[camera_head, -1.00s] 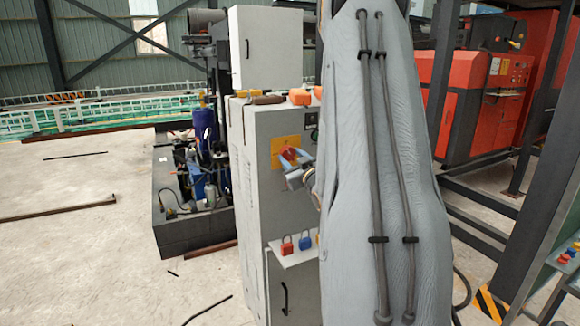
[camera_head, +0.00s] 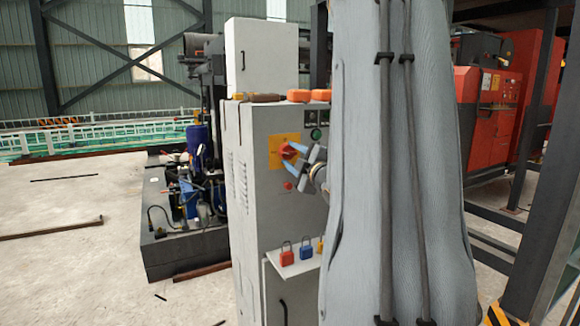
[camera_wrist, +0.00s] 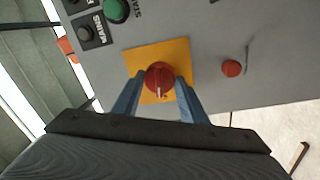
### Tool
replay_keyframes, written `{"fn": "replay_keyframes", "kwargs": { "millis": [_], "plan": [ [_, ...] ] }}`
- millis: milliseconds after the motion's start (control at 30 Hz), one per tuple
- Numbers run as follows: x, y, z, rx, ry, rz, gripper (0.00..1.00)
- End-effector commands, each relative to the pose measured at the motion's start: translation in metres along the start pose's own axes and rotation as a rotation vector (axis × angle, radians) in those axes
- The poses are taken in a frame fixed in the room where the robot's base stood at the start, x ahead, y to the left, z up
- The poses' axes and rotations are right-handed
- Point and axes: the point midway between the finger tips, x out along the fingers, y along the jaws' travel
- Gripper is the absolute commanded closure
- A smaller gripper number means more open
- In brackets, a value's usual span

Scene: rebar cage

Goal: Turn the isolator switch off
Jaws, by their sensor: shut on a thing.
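The isolator switch is a red rotary knob (camera_wrist: 160,79) on a yellow plate (camera_wrist: 178,52) on the face of the grey cabinet (camera_head: 268,215). In the head view the red knob (camera_head: 287,151) shows at the cabinet's upper front. My gripper (camera_wrist: 160,84) has its two blue fingers on either side of the knob, shut on it. In the head view my gripper (camera_head: 294,148) reaches the knob from the right. A light mark on the knob points toward my gripper in the wrist view. My arm hides the cabinet's right side.
A green button (camera_wrist: 117,10) and a small red button (camera_wrist: 232,68) sit near the plate. A red padlock (camera_head: 287,254) and a blue padlock (camera_head: 306,248) are on a small shelf below. Orange items (camera_head: 299,95) lie on the cabinet top. Machinery (camera_head: 190,190) stands at left.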

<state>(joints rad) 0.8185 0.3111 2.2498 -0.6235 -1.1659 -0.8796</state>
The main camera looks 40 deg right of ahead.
Motion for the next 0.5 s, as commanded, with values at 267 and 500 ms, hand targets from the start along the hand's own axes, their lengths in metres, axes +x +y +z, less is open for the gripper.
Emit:
{"fn": "replay_keyframes", "kwargs": {
  "millis": [267, 500],
  "plan": [
    [0.0007, -0.0008, -0.0004, -0.134, 0.014, -0.001, 0.84],
    [0.0005, 0.0002, -0.0005, -0.178, 0.017, -0.002, 0.84]
  ]
}}
